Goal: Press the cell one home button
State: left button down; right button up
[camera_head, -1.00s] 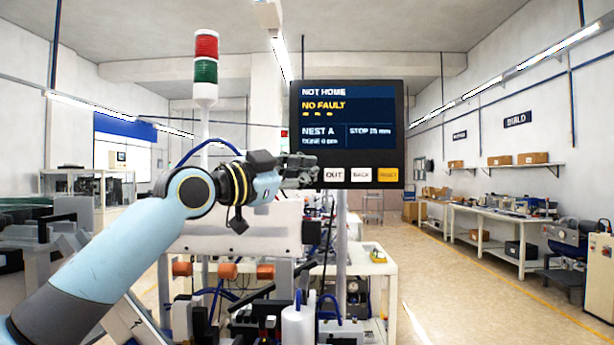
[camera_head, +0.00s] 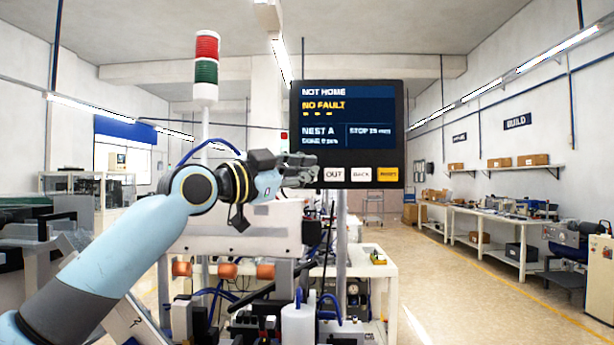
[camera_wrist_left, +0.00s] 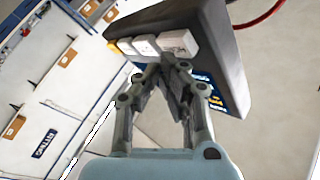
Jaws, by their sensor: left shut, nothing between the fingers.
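The control panel (camera_head: 397,130) hangs ahead, its screen (camera_head: 345,140) reading "NOT HOME" and "NO FAULT". Below the screen are a white "OUT" button (camera_head: 333,174), a white "BACK" button (camera_head: 361,174) and a yellow button (camera_head: 388,174). My left gripper (camera_head: 312,174) is shut and empty at the panel's lower left, just left of "OUT". In the left wrist view its fingertips (camera_wrist_left: 166,66) are close to a large white button (camera_wrist_left: 178,42) at the row's end. This button is hidden behind the gripper in the head view; its label is unreadable. I cannot tell whether they touch. My right gripper is not in view.
A red and green signal tower (camera_head: 206,70) stands left of the panel. Below is machinery with orange knobs (camera_head: 228,270) and a white bottle (camera_head: 298,323). Benches (camera_head: 490,230) line the right wall; the floor between is clear.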

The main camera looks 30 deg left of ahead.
pick_arm(q)
jog(key=shift+w+a+b, duration=0.25)
jog(key=shift+w+b, duration=0.05)
jog(key=shift+w, duration=0.15)
dwell(0.5)
jog(key=shift+s, duration=0.1)
jog(key=shift+s+d+p, duration=0.4)
jog(key=shift+s, duration=0.35)
jog(key=shift+s+d+p, duration=0.35)
jog(key=shift+s+p, duration=0.05)
jog(key=shift+s, duration=0.35)
jog(key=shift+s+d+p, duration=0.4)
jog(key=shift+s+p, duration=0.05)
jog(key=shift+s, duration=0.3)
jog(key=shift+s+d+p, duration=0.35)
jog(key=shift+s+p, duration=0.05)
jog(key=shift+s, duration=0.35)
